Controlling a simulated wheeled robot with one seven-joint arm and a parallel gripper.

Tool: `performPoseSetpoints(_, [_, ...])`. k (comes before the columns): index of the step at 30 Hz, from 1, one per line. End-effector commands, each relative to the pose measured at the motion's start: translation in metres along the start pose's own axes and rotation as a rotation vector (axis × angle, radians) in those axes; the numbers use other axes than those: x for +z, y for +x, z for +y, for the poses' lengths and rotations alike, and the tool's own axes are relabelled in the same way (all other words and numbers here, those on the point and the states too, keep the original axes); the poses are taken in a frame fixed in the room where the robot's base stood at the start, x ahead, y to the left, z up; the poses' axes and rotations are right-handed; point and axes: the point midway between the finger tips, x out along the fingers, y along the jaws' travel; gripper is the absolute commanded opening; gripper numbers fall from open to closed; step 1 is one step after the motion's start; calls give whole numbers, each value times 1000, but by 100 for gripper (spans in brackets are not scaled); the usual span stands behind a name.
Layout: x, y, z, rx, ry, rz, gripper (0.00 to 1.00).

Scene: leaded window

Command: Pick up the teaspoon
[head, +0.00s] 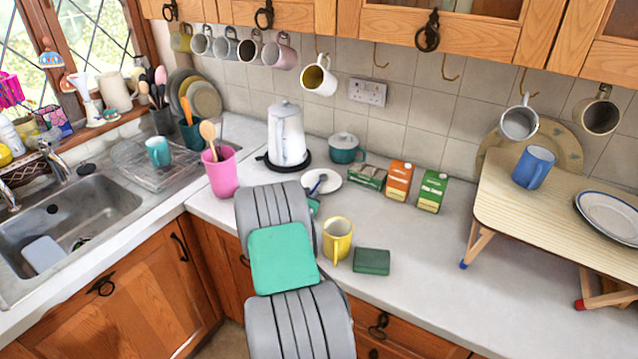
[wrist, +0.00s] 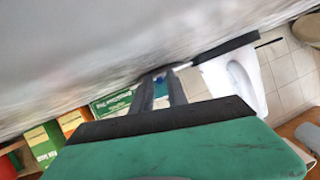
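The teaspoon (head: 318,184) is small and blue and lies on a white saucer (head: 332,182) on the counter, left of the small boxes in the head view. My gripper is mostly hidden behind my arm in the head view; only a bit of its teal body shows beside the saucer. In the wrist view, my gripper (wrist: 160,76) has two dark fingers with a narrow gap between them. A bit of blue, seemingly the teaspoon, shows at the fingertips. I see no firm contact on it.
A white kettle (head: 287,135) on a black base and a teal pot (head: 346,148) stand behind the saucer. Tea boxes (head: 398,181) stand to the right. A yellow mug (head: 337,240) and dark green box (head: 371,261) are in front. A pink pot (head: 222,172) stands left.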

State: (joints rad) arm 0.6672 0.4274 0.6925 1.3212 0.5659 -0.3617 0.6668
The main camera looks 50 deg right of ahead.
Motion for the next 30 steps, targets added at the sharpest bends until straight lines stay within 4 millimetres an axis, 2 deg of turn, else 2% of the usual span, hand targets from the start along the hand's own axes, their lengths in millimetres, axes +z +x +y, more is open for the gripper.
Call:
performPoseSetpoints(1, [0,0,0,0,0,0,14])
performPoseSetpoints(6, [0,0,0,0,0,0,0])
performPoseSetpoints(24, [0,0,0,0,0,0,0])
performPoseSetpoints(30, [-12,-5,-3,-1,1,3,0])
